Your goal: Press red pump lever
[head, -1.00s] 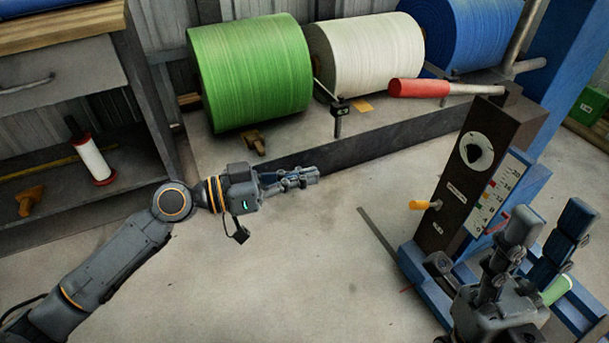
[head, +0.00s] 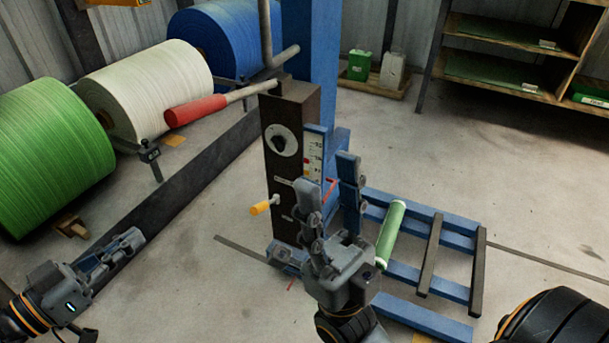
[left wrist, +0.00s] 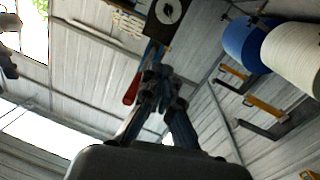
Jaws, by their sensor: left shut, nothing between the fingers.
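The red pump lever (head: 196,110) sticks out to the left from the top of a dark pump box (head: 291,150) with a white dial, on a pale rod. Its red grip also shows in the left wrist view (left wrist: 132,90), just left of the fingertips in the picture. My left gripper (head: 137,238) is shut and empty, low and left of the lever and apart from it. Its closed fingers show in the left wrist view (left wrist: 161,75). My right gripper (head: 330,175) is open with its fingers upward, in front of the pump box's right side.
A yellow-orange handle (head: 260,208) sticks out of the box's front. Green (head: 50,155), white (head: 150,88) and blue (head: 220,40) rolls line the left. Shelves (head: 520,55) stand at the back right.

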